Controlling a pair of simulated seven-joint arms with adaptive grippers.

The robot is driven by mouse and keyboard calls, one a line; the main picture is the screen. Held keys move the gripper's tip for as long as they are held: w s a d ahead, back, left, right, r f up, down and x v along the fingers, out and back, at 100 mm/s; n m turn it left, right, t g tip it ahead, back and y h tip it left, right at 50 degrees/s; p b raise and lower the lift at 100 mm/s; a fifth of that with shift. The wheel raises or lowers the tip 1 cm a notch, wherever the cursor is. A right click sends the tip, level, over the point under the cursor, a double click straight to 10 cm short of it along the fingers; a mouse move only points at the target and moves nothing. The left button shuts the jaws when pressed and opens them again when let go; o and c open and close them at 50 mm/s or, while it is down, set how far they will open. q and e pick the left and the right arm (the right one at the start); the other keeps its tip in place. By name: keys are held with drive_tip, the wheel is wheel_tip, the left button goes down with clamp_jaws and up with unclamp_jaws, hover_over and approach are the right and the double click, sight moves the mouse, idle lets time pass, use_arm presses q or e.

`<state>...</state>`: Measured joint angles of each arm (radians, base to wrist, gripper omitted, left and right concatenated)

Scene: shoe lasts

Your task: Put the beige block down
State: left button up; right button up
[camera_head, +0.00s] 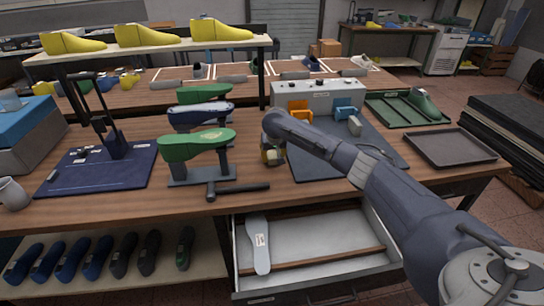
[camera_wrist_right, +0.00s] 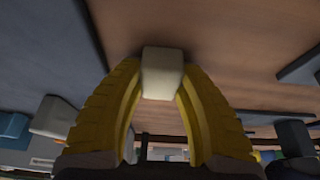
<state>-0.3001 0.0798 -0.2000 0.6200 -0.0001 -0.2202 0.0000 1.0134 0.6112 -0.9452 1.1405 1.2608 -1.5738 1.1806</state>
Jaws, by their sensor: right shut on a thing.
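The beige block (camera_wrist_right: 162,74) is a small pale piece between the two yellow fingertips of my right gripper (camera_wrist_right: 160,82) in the wrist view. The gripper is shut on it, and one finger lies along each side. In the head view my right gripper (camera_head: 272,155) points down over the wooden table (camera_head: 240,201), between the green shoe last and the dark mat. Whether the block touches the table, I cannot tell. My left gripper is not in view.
A green shoe last (camera_head: 197,144) on a stand and a hammer (camera_head: 238,191) are close left of the gripper. The dark mat (camera_head: 310,169) lies right, with a grey control box (camera_head: 318,93) behind. An open drawer (camera_head: 320,245) juts out in front. A grey tray (camera_head: 450,147) is right.

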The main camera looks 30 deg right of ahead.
drive_tip(key=o, duration=1.1)
drive_tip(key=shift+c, duration=0.2)
drive_tip(key=v, duration=1.2)
drive_tip(key=shift+r, duration=0.15)
